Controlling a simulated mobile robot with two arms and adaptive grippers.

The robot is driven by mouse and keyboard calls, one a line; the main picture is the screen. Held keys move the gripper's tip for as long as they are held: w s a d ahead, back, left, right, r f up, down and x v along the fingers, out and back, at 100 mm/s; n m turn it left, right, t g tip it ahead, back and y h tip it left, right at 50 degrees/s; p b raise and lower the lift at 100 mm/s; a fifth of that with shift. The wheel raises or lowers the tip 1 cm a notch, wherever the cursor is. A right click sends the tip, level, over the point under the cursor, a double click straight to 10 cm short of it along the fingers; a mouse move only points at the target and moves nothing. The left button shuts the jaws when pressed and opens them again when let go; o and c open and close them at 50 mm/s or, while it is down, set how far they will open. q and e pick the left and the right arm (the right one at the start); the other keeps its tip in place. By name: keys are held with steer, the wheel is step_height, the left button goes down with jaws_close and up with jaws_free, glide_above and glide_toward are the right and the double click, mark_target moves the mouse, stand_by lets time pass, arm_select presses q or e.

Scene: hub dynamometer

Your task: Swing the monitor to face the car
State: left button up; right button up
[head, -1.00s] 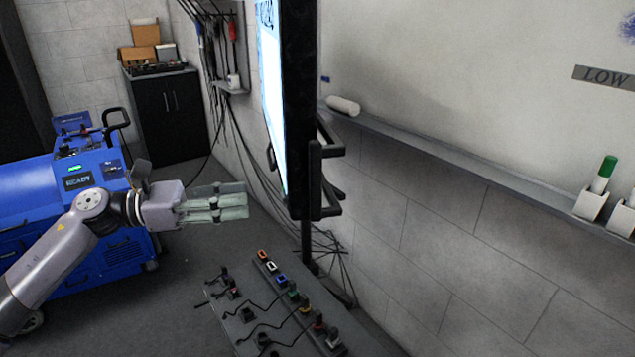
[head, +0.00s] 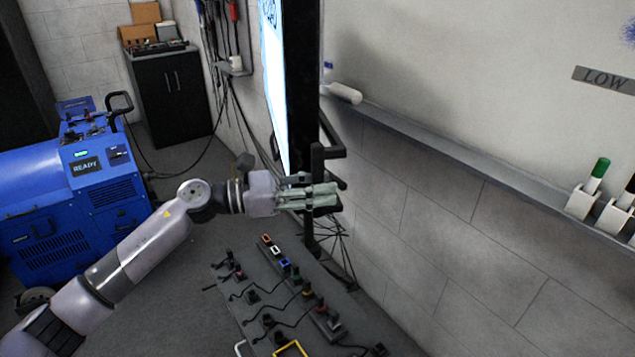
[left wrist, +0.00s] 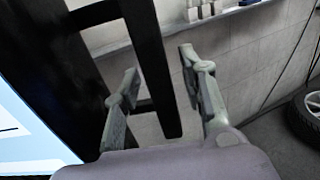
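The monitor (head: 302,90) stands nearly edge-on in the head view, with its lit screen facing left and its dark back toward the wall. A black handle frame (head: 317,160) sticks out from its right side. My left gripper (head: 322,196) is at the lower part of this handle, overlapping it. In the left wrist view the monitor's screen (left wrist: 25,135) shows at left. The handle's bar (left wrist: 153,65) runs between the two spread fingers (left wrist: 160,85), with visible space on its right. Contact is not clear. My right gripper is not in view.
A low panel with cables and coloured connectors (head: 290,290) lies below the arm. A blue machine (head: 80,190) reading READY stands at left. A whiteboard ledge (head: 430,147) with markers runs along the right wall. A black cabinet (head: 170,95) stands at the back.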

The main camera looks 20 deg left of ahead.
arm_select(q)
jaws_close()
stand_by(0.4)
stand_by(0.4)
